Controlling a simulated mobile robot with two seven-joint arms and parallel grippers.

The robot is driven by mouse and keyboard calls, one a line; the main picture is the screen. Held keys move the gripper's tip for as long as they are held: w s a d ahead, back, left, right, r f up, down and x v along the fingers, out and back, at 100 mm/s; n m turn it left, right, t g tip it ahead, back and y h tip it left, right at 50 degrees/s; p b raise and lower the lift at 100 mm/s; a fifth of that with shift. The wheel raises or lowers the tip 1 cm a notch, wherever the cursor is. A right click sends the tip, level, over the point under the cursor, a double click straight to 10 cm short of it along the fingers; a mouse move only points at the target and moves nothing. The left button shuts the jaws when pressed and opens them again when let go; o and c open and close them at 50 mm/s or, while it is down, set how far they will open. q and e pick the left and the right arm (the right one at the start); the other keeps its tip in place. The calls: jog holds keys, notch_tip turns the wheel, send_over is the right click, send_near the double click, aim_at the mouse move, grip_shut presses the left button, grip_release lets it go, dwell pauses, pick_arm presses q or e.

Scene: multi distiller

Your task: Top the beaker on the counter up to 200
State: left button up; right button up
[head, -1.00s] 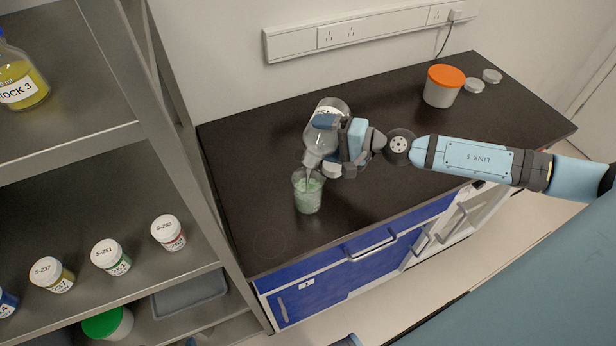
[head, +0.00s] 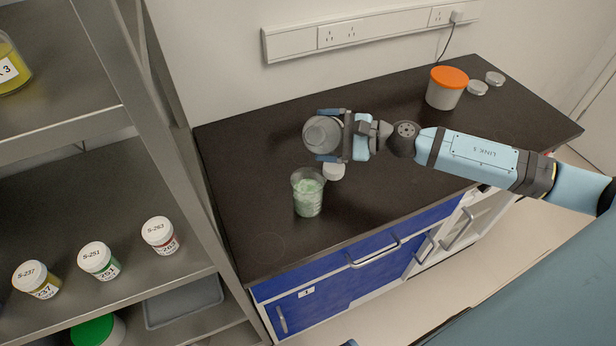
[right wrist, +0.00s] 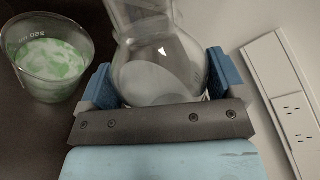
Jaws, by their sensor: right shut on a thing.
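The beaker (head: 308,193) stands upright on the dark counter (head: 250,225) and holds green liquid with a pale, foamy look. It also shows at the left of the right wrist view (right wrist: 52,62). I cannot read the level against its marks. My right gripper (head: 328,136) is shut on a clear glass bottle (head: 318,133), behind the beaker and above the counter. In the right wrist view the bottle (right wrist: 160,65) sits between the blue fingers, its neck away from the palm. A white cap (head: 334,171) lies right of the beaker.
A white tub with an orange lid (head: 447,88) and two silvery lids (head: 486,83) are at the counter's back right. A metal shelf with several labelled jars (head: 99,261) stands at the left. The counter's front left is clear.

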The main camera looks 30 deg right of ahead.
jog(key=shift+s+a+r+m+y, duration=0.15)
jog(key=shift+a+m+y, duration=0.15)
jog(key=shift+m, duration=0.3)
jog(key=shift+r+m+b, duration=0.1)
jog(key=shift+m+b, duration=0.35)
jog(key=shift+m, duration=0.15)
jog(key=shift+w+d+m+y+b, duration=0.25)
jog(key=shift+m+b, duration=0.15)
jog(key=shift+m, duration=0.2)
jog(key=shift+w+d+m+y+b, duration=0.15)
jog(key=shift+w+d+m+b, duration=0.1)
jog(key=shift+m+b, duration=0.25)
jog(key=shift+d+m, duration=0.15)
jog(key=shift+m, duration=0.55)
jog(key=shift+w+d+m+y+b, duration=0.15)
jog(key=shift+m+y+b, duration=0.25)
jog(key=shift+m, duration=0.5)
jog(key=shift+w+d+m, duration=0.1)
jog(key=shift+m, duration=0.4)
